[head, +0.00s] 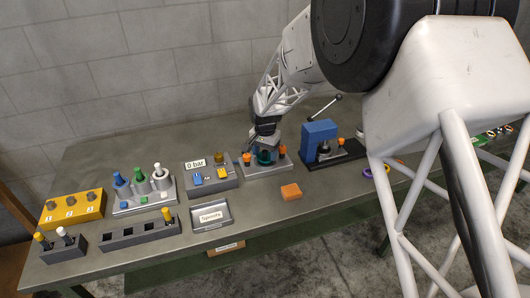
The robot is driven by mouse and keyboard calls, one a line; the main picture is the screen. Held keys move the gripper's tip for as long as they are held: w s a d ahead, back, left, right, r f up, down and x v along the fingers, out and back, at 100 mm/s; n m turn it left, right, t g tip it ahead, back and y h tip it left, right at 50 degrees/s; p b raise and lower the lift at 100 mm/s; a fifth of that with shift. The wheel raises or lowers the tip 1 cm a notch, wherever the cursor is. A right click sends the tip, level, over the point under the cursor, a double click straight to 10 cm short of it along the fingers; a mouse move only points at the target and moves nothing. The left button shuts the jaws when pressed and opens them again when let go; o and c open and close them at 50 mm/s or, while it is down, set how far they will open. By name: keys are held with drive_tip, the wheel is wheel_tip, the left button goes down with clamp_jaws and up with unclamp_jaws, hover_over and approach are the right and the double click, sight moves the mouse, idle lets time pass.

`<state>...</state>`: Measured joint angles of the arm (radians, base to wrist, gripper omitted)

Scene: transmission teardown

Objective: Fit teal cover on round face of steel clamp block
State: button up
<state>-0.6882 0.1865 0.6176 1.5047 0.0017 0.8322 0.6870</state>
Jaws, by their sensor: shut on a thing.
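The steel clamp block (268,170) sits on the bench near the middle of the head view, with orange-topped clamps on its left and right sides. The teal cover (264,158) is dark and round and is at the middle of the block, between the orange tops. My gripper (264,149) points down right above it and is shut on the cover. The fingertips are small and partly hidden. I cannot tell whether the cover is fully seated on the round face, which is hidden beneath it.
Left of the block is a grey box (209,177) marked "0 bar". A blue press (319,140) with a lever stands close on the right. An orange block (291,192) and a labelled tray (211,216) lie in front. The bench (255,215) is clear between them.

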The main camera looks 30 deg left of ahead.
drive_tip(key=shift+f, duration=0.25)
idle(0.5)
drive_tip(key=o, duration=1.1)
drive_tip(key=shift+o, duration=0.2)
drive_tip(key=shift+r, duration=0.1)
drive_tip(key=shift+r, duration=3.4)
